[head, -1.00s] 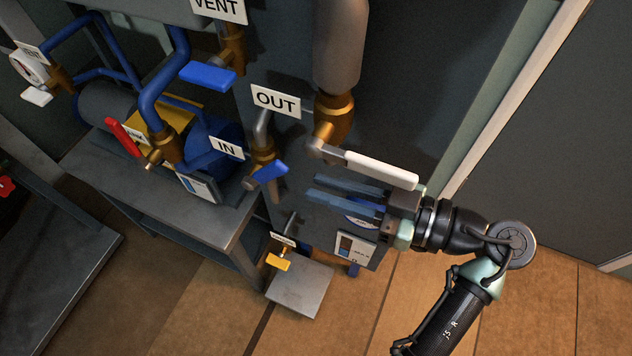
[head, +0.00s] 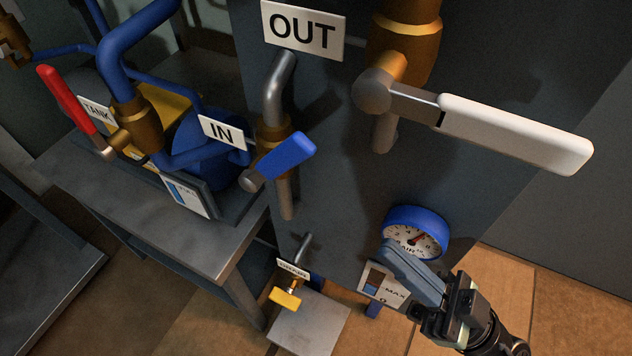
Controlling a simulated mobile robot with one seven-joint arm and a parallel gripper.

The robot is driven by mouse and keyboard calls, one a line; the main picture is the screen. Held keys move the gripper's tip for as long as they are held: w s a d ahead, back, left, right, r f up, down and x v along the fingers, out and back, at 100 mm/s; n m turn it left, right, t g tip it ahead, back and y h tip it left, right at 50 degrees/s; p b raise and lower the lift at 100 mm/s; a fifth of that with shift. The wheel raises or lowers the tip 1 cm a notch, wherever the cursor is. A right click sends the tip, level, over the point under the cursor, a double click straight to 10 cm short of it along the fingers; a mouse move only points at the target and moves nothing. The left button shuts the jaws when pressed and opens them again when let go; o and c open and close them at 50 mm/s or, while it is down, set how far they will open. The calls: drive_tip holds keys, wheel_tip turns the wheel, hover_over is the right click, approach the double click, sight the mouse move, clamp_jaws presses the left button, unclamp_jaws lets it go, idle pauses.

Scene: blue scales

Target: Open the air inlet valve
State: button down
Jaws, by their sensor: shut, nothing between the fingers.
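A large brass valve (head: 402,35) with a long white lever (head: 515,133) is on the vertical pipe at the upper right in the head view. The lever points right and slightly down, across the pipe. No readable label marks this valve as the air inlet. My gripper (head: 392,252) is at the lower right, below the white lever and apart from it. Its blue-grey fingers are shut and empty, and point up and left. They overlap the lower left of a blue-rimmed air gauge (head: 415,215); I cannot tell whether they touch it.
A red-handled valve (head: 65,100) is at the left, near the TANK and IN signs. A small yellow-handled valve (head: 285,299) is low down. A grey bench (head: 190,235) stands at the left. Floor shows at the lower right.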

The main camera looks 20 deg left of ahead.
sight(293, 166)
drive_tip(key=p+x, duration=0.1)
drive_tip(key=x, duration=1.1)
drive_tip(key=shift+a+r, duration=0.1)
drive_tip(key=shift+a, duration=0.15)
